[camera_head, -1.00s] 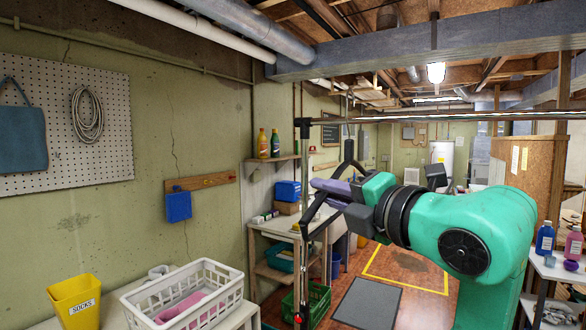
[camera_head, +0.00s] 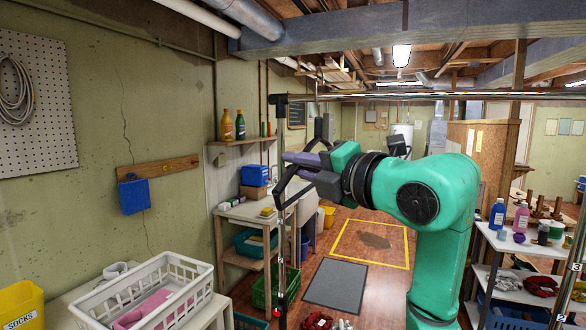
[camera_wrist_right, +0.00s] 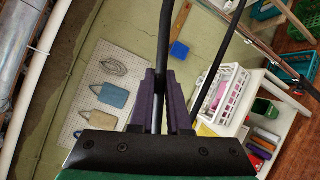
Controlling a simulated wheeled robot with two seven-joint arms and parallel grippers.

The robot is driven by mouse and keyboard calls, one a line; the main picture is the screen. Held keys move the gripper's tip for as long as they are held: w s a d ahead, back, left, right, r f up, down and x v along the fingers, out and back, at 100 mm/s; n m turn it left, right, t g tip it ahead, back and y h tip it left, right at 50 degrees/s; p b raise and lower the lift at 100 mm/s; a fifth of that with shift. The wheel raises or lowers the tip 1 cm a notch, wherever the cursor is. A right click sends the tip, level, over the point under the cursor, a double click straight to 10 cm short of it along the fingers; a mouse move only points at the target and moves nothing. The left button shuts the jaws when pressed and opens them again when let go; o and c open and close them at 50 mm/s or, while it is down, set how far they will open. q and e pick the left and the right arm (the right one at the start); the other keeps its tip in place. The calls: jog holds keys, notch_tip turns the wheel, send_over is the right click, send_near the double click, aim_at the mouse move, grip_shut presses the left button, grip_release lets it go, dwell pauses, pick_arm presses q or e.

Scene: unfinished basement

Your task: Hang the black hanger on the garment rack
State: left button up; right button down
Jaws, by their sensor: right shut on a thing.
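My right gripper (camera_head: 300,160) comes in from the right on its green arm, its purple fingers shut on the black hanger (camera_head: 292,200). The hanger is held in the air, below the level of the rack's top bar, and partly overlaps the rack's left post in the head view. In the right wrist view the purple fingers (camera_wrist_right: 164,100) clamp the black hanger (camera_wrist_right: 165,45), whose bars run up out of frame. I cannot tell the depth gap between hanger and bar. My left gripper is not in view.
A white basket (camera_head: 200,282) stands on a table at lower left, beside a yellow socks bin (camera_head: 20,306). A wooden shelf unit stands behind the rack's left post. A shelf with bottles (camera_head: 497,215) is at right. Open floor with a grey mat (camera_head: 335,284) lies beyond.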

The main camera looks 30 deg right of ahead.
jog(key=shift+w+d, duration=0.15)
jog(key=shift+d, duration=0.3)
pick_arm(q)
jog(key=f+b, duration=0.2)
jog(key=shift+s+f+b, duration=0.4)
pick_arm(e)
jog(key=w+d+f, duration=0.3)
jog(key=w+d, duration=0.1)
jog(key=d, duration=0.2)
jog(key=shift+w+d+f, duration=0.15)
jog(key=shift+w+d, duration=0.05)
jog(key=shift+d, duration=0.15)
jog(key=c, duration=0.8)
grip_release()
